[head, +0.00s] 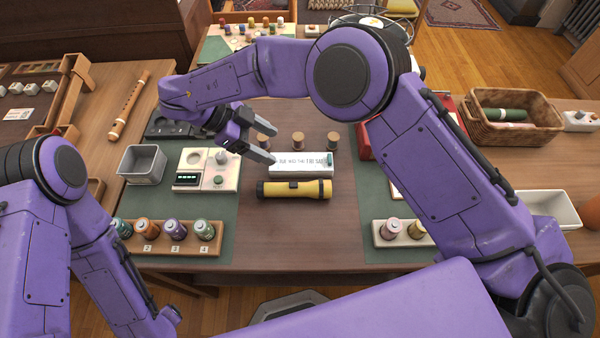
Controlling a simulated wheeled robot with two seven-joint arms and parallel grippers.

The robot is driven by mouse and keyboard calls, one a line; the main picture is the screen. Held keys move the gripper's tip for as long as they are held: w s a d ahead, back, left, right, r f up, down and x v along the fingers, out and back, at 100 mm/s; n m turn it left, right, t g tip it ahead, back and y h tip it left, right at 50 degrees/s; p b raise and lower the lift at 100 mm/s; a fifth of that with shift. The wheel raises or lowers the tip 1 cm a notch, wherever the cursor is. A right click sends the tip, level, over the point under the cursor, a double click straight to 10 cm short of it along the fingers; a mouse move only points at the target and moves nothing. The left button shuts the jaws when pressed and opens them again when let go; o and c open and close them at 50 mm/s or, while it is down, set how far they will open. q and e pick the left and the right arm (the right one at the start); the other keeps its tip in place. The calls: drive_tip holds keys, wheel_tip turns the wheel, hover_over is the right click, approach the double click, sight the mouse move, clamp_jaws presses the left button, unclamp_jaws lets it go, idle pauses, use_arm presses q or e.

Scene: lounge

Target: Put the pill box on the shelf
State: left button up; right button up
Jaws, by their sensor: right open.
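A long white box (290,171) with dark lettering and a small green piece at its right end lies near the table's middle; it may be the pill box, but I cannot tell for sure. My right gripper (272,146) is open and empty, its fingers pointing right, just above and left of this white box. I cannot see whether a fingertip touches it. No shelf can be made out for certain; a wooden rack (72,92) stands at the left. My left arm is at the lower left and its gripper is not visible.
A yellow flashlight (285,189) lies just in front of the white box. Three wooden pegs (298,140) stand behind. A wicker basket (515,133) is at right.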

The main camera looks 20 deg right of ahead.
sight(296, 161)
drive_tip(key=p+x, duration=0.2)
drive_tip(key=x, duration=0.8)
drive_tip(key=shift+f, duration=0.2)
drive_tip(key=shift+a, duration=0.1)
drive_tip(key=c, duration=0.8)
